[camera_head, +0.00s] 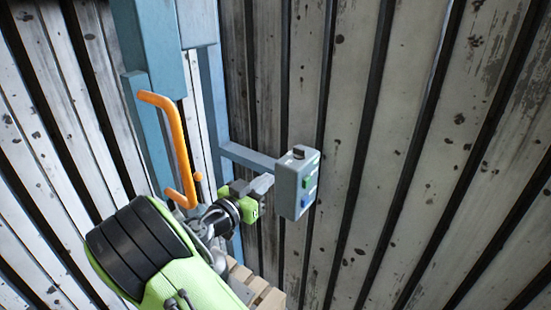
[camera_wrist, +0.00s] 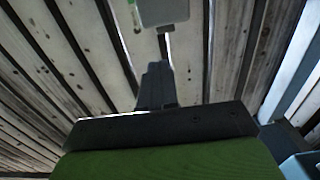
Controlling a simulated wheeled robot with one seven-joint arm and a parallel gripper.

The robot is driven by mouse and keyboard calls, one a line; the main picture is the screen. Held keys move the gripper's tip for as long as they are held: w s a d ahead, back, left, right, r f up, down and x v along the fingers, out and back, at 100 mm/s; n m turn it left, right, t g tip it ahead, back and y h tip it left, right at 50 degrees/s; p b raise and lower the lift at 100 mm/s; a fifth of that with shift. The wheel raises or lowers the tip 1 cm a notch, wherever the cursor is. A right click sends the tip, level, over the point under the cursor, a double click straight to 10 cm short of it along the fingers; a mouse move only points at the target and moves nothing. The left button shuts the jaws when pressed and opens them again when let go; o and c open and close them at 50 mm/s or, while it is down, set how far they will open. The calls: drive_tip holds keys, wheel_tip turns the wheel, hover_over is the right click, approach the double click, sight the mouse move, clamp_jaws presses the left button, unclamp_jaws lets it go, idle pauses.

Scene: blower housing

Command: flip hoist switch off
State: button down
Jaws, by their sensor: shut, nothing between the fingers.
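The hoist switch box (camera_head: 291,187) is a grey-blue box on a blue arm in the middle of the head view. It has a dark piece on top (camera_head: 299,152) and a green and a blue part on its right face. My gripper (camera_head: 262,184) is shut and empty, with its fingertips just left of the box. Whether they touch it cannot be told. In the wrist view the shut fingers (camera_wrist: 157,82) point up toward a pale box (camera_wrist: 163,12) at the top edge, with a gap showing between them.
A blue steel post (camera_head: 155,140) with an orange handle (camera_head: 172,140) stands left of the box, close to my arm. A blue bracket (camera_head: 248,157) joins the frame to the box. Wooden slats (camera_head: 262,292) lie below. A weathered plank wall (camera_head: 400,150) stands behind; the room right of the box looks clear.

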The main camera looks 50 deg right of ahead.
sight(302, 153)
drive_tip(key=d+p, duration=0.1)
drive_tip(key=d, duration=0.8)
drive_tip(key=w+d+p, duration=0.1)
drive_tip(key=d, duration=0.4)
drive_tip(key=shift+p, duration=0.35)
drive_tip(key=shift+w, duration=0.1)
drive_tip(key=shift+d+f+t, duration=0.1)
drive_tip(key=shift+t, duration=0.2)
